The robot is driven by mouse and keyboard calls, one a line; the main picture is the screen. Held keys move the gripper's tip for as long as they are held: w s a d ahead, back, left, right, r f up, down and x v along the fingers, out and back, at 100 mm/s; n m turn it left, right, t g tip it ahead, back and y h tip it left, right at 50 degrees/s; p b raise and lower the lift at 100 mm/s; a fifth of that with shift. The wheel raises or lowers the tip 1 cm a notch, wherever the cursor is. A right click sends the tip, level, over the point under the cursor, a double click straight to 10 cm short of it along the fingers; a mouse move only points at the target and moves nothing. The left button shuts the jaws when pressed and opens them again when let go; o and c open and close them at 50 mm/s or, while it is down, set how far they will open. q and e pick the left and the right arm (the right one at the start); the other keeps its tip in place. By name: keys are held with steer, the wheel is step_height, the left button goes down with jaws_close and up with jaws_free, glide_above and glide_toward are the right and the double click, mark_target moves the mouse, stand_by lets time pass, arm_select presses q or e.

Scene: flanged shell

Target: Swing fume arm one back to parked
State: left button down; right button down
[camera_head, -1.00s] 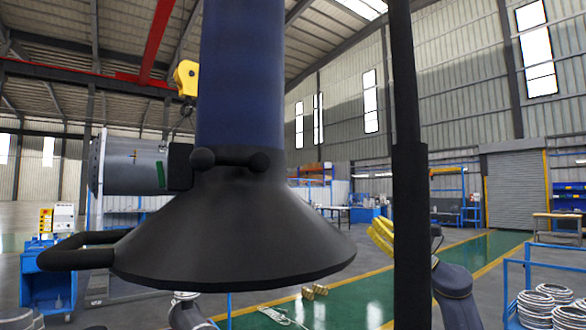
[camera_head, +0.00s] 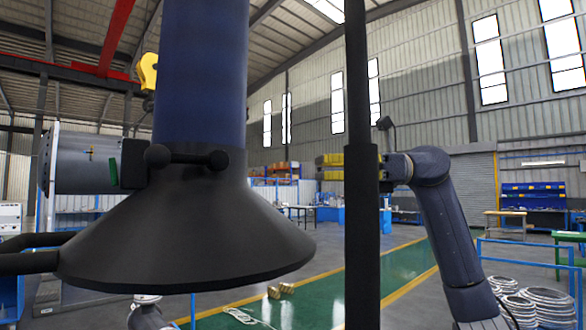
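A fume arm fills the left of the head view: a wide blue hose (camera_head: 203,75) runs down into a black conical hood (camera_head: 190,245). A black loop handle (camera_head: 30,262) sticks out from the hood's left side. Whether this is fume arm one cannot be read. My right gripper (camera_head: 328,167) has yellow fingers that show left of a black upright pole. They look spread and empty, pointing left, apart from the hood; the pole hides their base. Part of my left arm (camera_head: 146,313) shows under the hood; its gripper is not seen.
The black pole (camera_head: 361,250) stands upright between the hood and my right arm. A grey cylinder unit (camera_head: 85,163) is behind the hood at left. Coiled hoses (camera_head: 540,305) lie at the lower right by a blue rail. Green floor (camera_head: 405,265) is open beyond.

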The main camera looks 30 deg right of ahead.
steer(key=x, duration=1.3)
steer(key=shift+a, duration=0.1)
